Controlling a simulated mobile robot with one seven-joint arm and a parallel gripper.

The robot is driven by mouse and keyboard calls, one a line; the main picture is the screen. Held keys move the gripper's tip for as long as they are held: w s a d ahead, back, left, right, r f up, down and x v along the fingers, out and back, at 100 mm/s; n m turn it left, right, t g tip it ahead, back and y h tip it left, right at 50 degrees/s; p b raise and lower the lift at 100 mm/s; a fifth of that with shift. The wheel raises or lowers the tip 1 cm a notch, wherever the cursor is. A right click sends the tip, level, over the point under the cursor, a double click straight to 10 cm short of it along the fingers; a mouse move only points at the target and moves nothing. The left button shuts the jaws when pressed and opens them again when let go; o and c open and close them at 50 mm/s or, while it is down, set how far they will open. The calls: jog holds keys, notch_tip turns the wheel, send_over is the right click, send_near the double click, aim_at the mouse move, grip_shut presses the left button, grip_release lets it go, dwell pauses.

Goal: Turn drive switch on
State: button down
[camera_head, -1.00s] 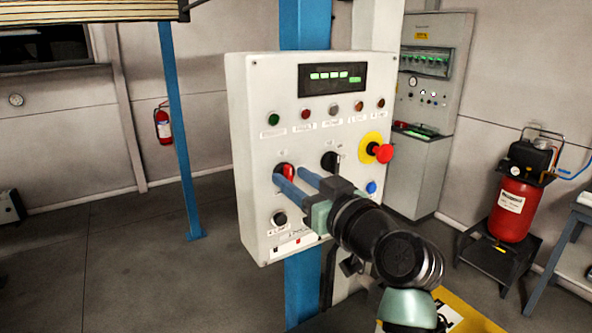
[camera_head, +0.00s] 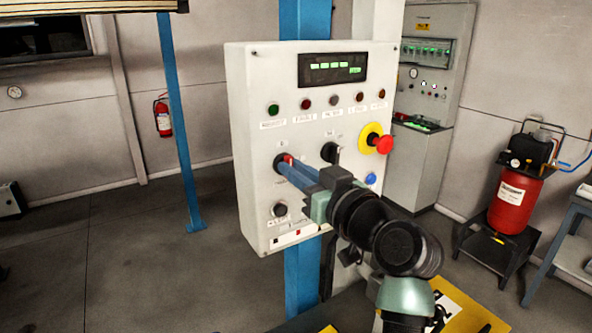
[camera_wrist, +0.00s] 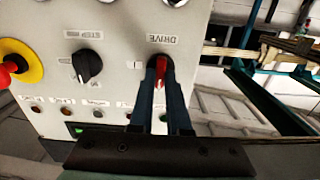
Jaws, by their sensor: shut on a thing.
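The drive switch (camera_wrist: 161,70) is a red rotary handle on a black round base, under a "DRIVE" label in the wrist view. In the head view its red handle (camera_head: 289,158) shows partly behind the fingers. My gripper (camera_wrist: 160,78) is shut on this red handle, one blue finger on each side. In the head view my gripper (camera_head: 284,164) reaches the panel from the lower right. The control panel (camera_head: 250,200) is a pale box on a blue post. The fingers hide part of the switch base.
A black selector knob (camera_head: 329,152) sits right of the drive switch. A red emergency button (camera_head: 384,145) on a yellow disc and a blue button (camera_head: 371,179) are further right. Another black knob (camera_head: 279,210) is below. Indicator lamps and a green-lit display (camera_head: 332,70) are above.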

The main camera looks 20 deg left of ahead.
jog(key=shift+w+d+f+m+p, duration=0.1)
jog(key=shift+m+p, duration=1.3)
jog(key=shift+m, duration=3)
jog(key=shift+w+f+m+p, duration=0.1)
jog(key=shift+m+p, duration=1.3)
jog(key=shift+m, duration=3)
jog(key=c, duration=0.9)
grip_release()
jog(key=shift+s+d, duration=0.1)
